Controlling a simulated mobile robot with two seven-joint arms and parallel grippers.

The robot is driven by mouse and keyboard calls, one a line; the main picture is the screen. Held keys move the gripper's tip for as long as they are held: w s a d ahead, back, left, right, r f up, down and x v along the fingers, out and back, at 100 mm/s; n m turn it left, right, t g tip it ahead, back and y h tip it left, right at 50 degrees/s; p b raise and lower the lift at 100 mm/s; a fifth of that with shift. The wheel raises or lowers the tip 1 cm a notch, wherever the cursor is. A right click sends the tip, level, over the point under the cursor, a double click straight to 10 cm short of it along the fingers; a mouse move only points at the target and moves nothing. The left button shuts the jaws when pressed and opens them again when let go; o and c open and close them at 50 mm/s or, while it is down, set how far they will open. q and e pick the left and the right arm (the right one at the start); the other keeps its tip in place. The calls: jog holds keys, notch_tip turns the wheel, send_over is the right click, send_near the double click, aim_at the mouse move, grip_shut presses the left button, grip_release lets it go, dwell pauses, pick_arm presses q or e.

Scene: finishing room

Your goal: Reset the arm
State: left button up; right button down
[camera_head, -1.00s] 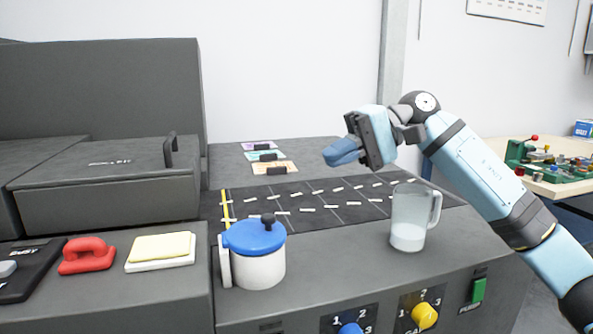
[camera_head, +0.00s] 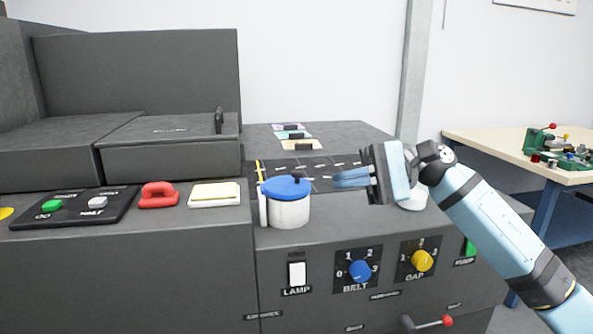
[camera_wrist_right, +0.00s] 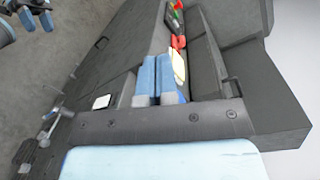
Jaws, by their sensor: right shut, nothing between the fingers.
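My right gripper (camera_head: 352,179) is shut and empty, its blue fingers pointing left above the dark machine top, just right of the white pot with a blue lid (camera_head: 287,203). The gap between fingers and pot cannot be judged exactly. In the right wrist view, the shut blue fingers (camera_wrist_right: 157,80) point toward the machine. My right arm comes in from the lower right. My left gripper is not visible in the head view.
The machine front has a white lamp switch (camera_head: 297,273), a blue belt knob (camera_head: 360,271) and a yellow gap knob (camera_head: 422,260). A red handle (camera_head: 158,195) and a yellow-white pad (camera_head: 215,194) lie at left. A wooden table (camera_head: 500,143) stands at right.

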jog(key=s+d+f+n+t+h, duration=0.25)
jog(key=s+f+t, duration=0.45)
jog(key=f, duration=0.5)
jog(key=s+d+f+n+t+h, duration=0.15)
jog(key=s+f+t+h, duration=0.25)
jog(key=s+f+t, duration=0.5)
jog(key=s+d+f+n+t+h, duration=0.15)
jog(key=s+f+t+h, duration=0.35)
jog(key=f, duration=0.9)
pick_arm(q)
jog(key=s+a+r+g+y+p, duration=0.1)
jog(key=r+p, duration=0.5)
jog(key=p, duration=1)
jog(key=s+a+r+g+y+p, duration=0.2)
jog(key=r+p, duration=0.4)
jog(key=p, duration=1.1)
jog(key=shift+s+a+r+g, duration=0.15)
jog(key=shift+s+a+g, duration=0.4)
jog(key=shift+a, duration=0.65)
pick_arm(e)
jog(key=s+d+r+g+h, duration=0.1)
jog(key=s+d+r+g, duration=0.1)
jog(key=r, duration=0.4)
jog(key=s+d+r+g+h, duration=0.1)
jog(key=s+d+r+g, duration=0.2)
jog(key=r, duration=0.3)
jog(key=shift+d+r, duration=0.15)
jog(key=shift+d, duration=0.45)
